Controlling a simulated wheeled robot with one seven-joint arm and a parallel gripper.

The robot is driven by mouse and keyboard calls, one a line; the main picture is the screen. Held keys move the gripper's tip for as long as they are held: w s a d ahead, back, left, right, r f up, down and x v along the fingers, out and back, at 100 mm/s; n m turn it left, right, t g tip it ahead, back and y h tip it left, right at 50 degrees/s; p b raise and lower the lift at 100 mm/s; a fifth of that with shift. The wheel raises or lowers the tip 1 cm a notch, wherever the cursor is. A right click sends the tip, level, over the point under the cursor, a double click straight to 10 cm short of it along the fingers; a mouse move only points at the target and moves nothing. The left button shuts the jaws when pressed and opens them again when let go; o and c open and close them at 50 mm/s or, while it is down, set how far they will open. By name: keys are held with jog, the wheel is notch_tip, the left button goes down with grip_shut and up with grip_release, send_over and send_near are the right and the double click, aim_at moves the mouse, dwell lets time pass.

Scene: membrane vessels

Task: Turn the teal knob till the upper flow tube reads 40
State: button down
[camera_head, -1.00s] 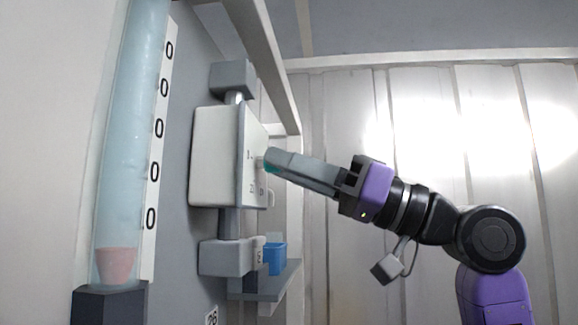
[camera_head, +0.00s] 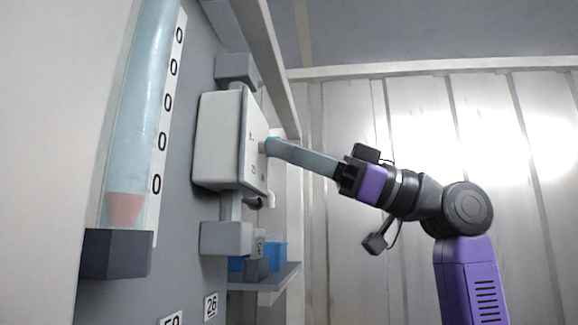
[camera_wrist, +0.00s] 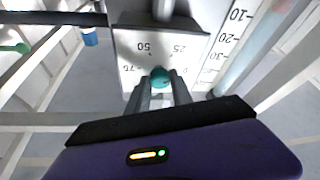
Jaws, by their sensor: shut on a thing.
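The teal knob (camera_wrist: 160,77) sits on the front of a white box, between numbers reading 70, 50, 25 and 0. In the head view, a little of the knob (camera_head: 268,146) shows at the fingertips. My gripper (camera_wrist: 160,84) is shut on the knob, one finger on each side. The white box (camera_head: 218,140) is mounted on the grey panel. A clear flow tube (camera_head: 145,100) with a pinkish float (camera_head: 124,208) stands at left in the head view. The float is near the tube's bottom, below the lowest visible scale number. The scale's leading digits are hidden or cut off.
A shelf (camera_head: 265,283) with blue containers (camera_head: 276,256) is below the box. A beam (camera_head: 262,60) runs close above it. In the wrist view, a scale strip (camera_wrist: 228,40) with 10, 20 and 30 stands right of the box. Number plates (camera_head: 211,307) are low on the panel.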

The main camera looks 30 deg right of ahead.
jog(key=shift+w+d+r+n+g+p, duration=0.15)
jog(key=shift+n+g, duration=0.65)
jog(key=shift+n, duration=0.95)
jog(key=shift+s+a+f+n+g+p, duration=0.1)
jog(key=shift+n+g, duration=0.7)
jog(key=shift+n, duration=0.9)
jog(key=shift+w+d+r+n+g+p, duration=0.15)
jog(key=shift+n+g, duration=0.65)
jog(key=shift+n, duration=0.95)
jog(key=shift+f+n, duration=0.1)
jog(key=shift+n, duration=0.2)
jog(key=c, duration=1.1)
grip_release()
jog(key=b+v, duration=0.2)
jog(key=v, duration=0.5)
jog(key=shift+s+d, duration=0.15)
jog(key=shift+d, duration=0.15)
